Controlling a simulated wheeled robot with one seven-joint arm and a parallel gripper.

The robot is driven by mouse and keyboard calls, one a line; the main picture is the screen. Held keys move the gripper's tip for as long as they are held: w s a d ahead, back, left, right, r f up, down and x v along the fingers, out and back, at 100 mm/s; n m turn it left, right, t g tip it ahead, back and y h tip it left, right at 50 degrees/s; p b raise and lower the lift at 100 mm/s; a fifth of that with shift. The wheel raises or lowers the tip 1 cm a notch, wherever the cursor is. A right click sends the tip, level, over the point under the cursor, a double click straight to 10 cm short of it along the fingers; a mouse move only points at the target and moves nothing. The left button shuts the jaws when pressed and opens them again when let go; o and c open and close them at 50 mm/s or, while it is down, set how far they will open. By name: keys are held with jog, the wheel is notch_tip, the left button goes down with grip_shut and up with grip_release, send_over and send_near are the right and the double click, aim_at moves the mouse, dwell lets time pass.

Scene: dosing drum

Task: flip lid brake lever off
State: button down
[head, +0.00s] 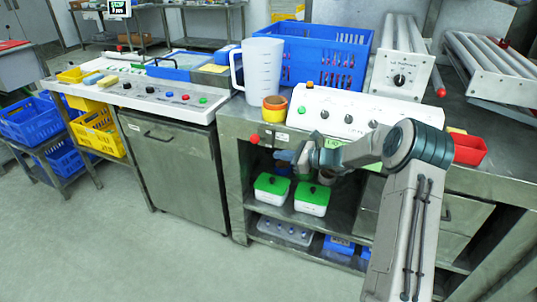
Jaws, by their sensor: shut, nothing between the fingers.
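A red ball knob (254,138) sticks out from the front edge of the steel bench, left of my gripper. It may be the lid brake lever; its label is too small to read. A green label (334,143) on the bench front is partly hidden by my arm.
On the bench stand a white control box (345,112), a measuring jug (262,70), a yellow-orange cup (274,108) and a blue crate (325,52). Green-lidded containers (312,198) sit on the shelf below. A red bin (470,149) is at right. The floor (150,255) at front left is clear.

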jog(key=shift+v, duration=1.05)
jog(key=s+a+r+n+g+h+p, duration=0.3)
jog(key=s+r+n, duration=0.3)
jog(key=s, duration=0.3)
jog(key=s+a+r+n+g+h+p, duration=0.25)
jog(key=s+r+n, duration=0.3)
jog(key=s, duration=0.35)
jog(key=s+d+r+n+h+p, duration=0.2)
jog(key=s+r+n, duration=0.1)
jog(key=s, duration=0.4)
jog(key=s+d+r+n+h+p, duration=0.2)
jog(key=s+d+r+n+h, duration=0.1)
jog(key=s, duration=0.5)
jog(key=s+d+r+n+h+p, duration=0.2)
jog(key=s+d+r+n+h, duration=0.1)
jog(key=s, duration=0.4)
jog(key=shift+s+d+r+n+t, duration=0.2)
jog(key=shift+r+n+t, duration=0.25)
jog(key=shift+n, duration=0.2)
